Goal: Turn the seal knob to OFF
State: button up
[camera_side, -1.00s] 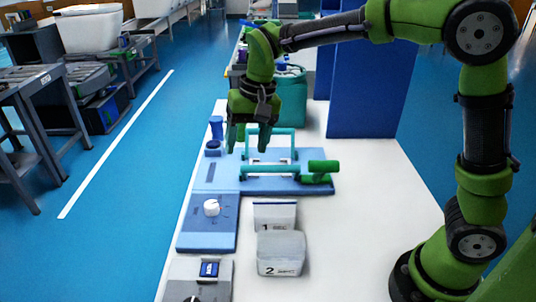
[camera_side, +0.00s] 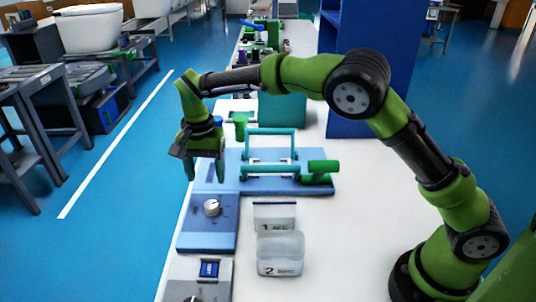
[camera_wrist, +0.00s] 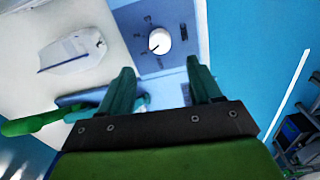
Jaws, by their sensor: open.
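The seal knob, a white round knob (camera_side: 211,207), stands on a blue panel (camera_side: 222,236) at the near left of the bench. In the wrist view the knob (camera_wrist: 159,41) has a dark pointer line and small marks around it, too small to read. My gripper (camera_side: 205,176) is open and empty, pointing down above the bench's left edge, beyond the knob and apart from it. In the wrist view my gripper's two fingers (camera_wrist: 163,78) are spread, with the knob ahead of the gap between them.
A blue fixture with a teal handle frame (camera_side: 270,143) and a green grip (camera_side: 322,167) stands beyond the panel. Two bins, marked 1 (camera_side: 274,216) and 2 (camera_side: 280,254), stand right of the panel. A small device with a display (camera_side: 209,269) is nearer.

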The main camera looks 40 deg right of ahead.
aim_at(211, 204)
notch_tip(211, 204, down, 9)
jog(key=shift+f, duration=0.2)
jog(key=shift+c, duration=0.5)
jog(key=c, duration=0.9)
